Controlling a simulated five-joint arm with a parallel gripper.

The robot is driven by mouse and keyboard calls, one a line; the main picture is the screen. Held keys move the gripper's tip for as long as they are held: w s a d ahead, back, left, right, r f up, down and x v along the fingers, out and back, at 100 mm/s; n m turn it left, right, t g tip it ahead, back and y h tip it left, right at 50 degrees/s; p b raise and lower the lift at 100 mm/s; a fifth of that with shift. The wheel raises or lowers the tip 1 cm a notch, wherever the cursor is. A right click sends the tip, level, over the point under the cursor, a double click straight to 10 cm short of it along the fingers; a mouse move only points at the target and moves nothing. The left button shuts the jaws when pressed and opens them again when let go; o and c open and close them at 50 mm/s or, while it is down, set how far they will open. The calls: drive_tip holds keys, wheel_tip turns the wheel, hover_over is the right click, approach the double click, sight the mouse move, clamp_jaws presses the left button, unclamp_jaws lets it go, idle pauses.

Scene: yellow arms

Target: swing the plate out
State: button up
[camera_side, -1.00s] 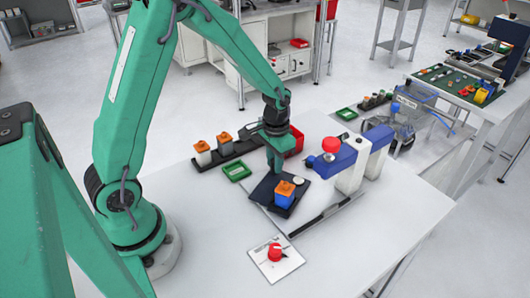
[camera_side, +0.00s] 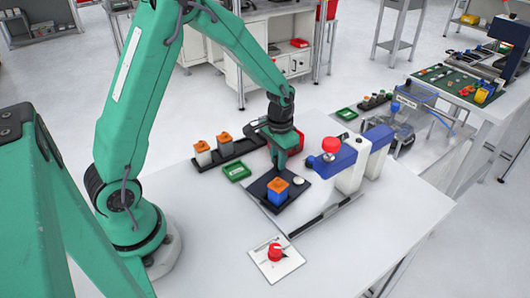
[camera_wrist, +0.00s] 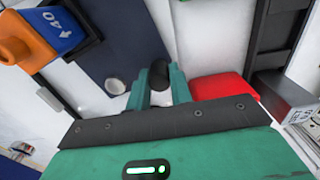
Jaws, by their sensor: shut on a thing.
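The dark square plate (camera_side: 262,187) lies on the white table in front of the blue and white press, carrying a blue block with an orange top (camera_side: 278,190). A small white disc (camera_side: 298,181) is at its right corner. The wrist view shows the plate (camera_wrist: 103,45), the block (camera_wrist: 55,30) and the disc (camera_wrist: 115,86). My gripper (camera_side: 282,167) is at the plate's far edge, with its fingers pointing down. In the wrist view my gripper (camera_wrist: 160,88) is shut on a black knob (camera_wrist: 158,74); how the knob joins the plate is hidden.
The press with its red knob (camera_side: 331,145) stands close on the right. A black tray with orange-topped blocks (camera_side: 238,150) and a green tray (camera_side: 237,170) lie left. A red bin (camera_wrist: 220,86) is beside my gripper. A red button (camera_side: 275,252) sits in front.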

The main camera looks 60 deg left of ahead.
drive_tip(key=shift+w+a, duration=0.15)
drive_tip(key=shift+w, duration=0.95)
drive_tip(key=o, duration=0.6)
drive_tip(key=shift+a, duration=0.1)
drive_tip(key=shift+c, duration=0.2)
drive_tip(key=shift+r, duration=0.15)
wheel_tip(320, 180, up, 7)
idle(0.9)
drive_tip(key=shift+s+r, duration=0.1)
drive_tip(key=shift+r, duration=0.05)
